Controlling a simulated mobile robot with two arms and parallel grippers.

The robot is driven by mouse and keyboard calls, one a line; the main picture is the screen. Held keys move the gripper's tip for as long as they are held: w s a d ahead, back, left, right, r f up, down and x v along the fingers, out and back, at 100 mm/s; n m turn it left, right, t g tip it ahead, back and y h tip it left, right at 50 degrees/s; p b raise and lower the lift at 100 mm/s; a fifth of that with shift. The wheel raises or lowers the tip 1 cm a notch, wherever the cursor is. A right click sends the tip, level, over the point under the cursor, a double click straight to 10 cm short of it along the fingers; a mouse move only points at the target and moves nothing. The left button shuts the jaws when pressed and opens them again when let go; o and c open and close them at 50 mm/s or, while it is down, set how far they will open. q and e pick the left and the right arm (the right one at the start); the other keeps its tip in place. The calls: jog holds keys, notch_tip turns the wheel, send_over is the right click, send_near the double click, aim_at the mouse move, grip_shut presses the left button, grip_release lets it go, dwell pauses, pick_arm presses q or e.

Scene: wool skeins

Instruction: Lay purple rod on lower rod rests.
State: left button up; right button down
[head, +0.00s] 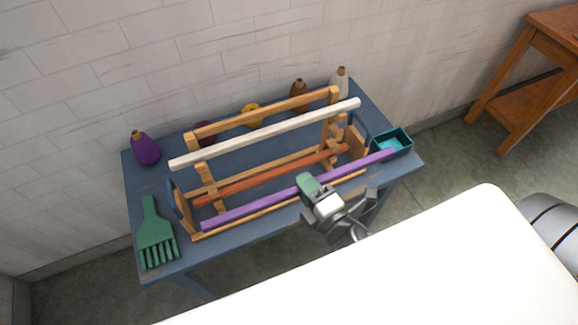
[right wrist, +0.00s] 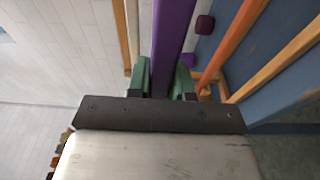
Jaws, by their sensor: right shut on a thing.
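The purple rod (head: 250,207) lies slantwise across the front of the wooden rack (head: 206,129) in the head view. My right gripper (head: 308,184) is shut on it near its middle. In the right wrist view the purple rod (right wrist: 173,40) runs up between the green fingers of my right gripper (right wrist: 164,80). The rod's right end is close to the teal box in the picture. The lower rod rests are hard to make out, and I cannot tell whether the rod touches them. My left gripper is not in view.
A white rod (head: 270,132) lies high across the rack, and an orange-brown rod (head: 265,178) lies lower, behind the purple one. A green comb (head: 156,236) lies at the blue table's left; the teal box (head: 393,141) stands at its right. Several skeins, one purple (head: 145,149), line the back.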

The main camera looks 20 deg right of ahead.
jog(key=s+d+b, duration=0.3)
jog(key=s, duration=1.4)
jog(key=shift+w, duration=0.1)
